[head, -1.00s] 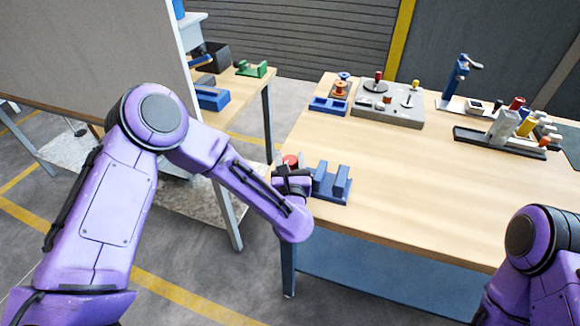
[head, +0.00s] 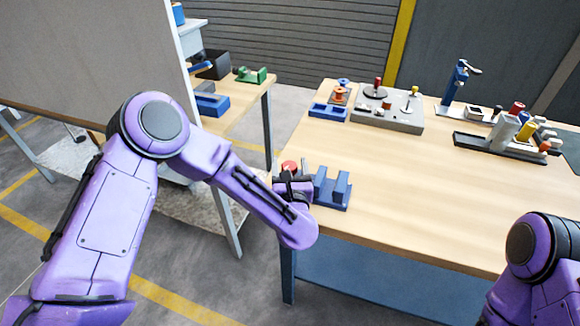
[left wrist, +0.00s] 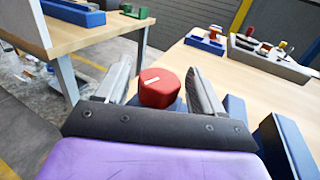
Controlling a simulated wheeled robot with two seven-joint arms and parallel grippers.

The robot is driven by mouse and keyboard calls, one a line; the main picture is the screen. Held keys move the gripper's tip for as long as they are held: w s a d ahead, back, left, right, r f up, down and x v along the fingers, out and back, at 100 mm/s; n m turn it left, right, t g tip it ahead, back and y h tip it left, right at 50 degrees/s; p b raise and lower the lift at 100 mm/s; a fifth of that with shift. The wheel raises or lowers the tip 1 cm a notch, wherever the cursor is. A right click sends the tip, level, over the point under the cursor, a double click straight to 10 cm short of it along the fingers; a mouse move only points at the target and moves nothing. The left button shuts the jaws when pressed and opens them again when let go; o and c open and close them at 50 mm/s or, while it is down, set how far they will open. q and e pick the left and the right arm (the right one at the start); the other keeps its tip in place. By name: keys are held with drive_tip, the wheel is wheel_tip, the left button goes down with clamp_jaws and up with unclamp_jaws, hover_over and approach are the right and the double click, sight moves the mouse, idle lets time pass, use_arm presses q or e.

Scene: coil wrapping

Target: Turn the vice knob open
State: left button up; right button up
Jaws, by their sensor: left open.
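The blue vice (head: 333,188) stands at the near left corner of the wooden table, with two upright blue jaws and a gap between them. Its red knob (head: 290,167) is on its left side, partly hidden by my left gripper (head: 291,174). In the left wrist view the red knob (left wrist: 159,88), with a white mark on top, sits between the two spread fingers of my left gripper (left wrist: 160,85). Gaps show on both sides of the knob, so the fingers are apart from it. Only part of my right arm shows at the lower right; its gripper is out of view.
A grey winding station (head: 388,116), a blue tray (head: 328,111) and an orange spool (head: 340,94) stand at the table's back. A dark rack (head: 500,146) with coloured pieces is at the right. The table's middle (head: 410,180) is clear. Another bench stands at left.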

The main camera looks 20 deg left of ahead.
use_arm(q)
drive_tip(key=b+v, duration=0.3)
drive_tip(key=v, duration=0.7)
drive_tip(key=shift+w+f, duration=0.1)
drive_tip(key=shift+s+d, duration=0.1)
drive_tip(key=shift+s, duration=0.2)
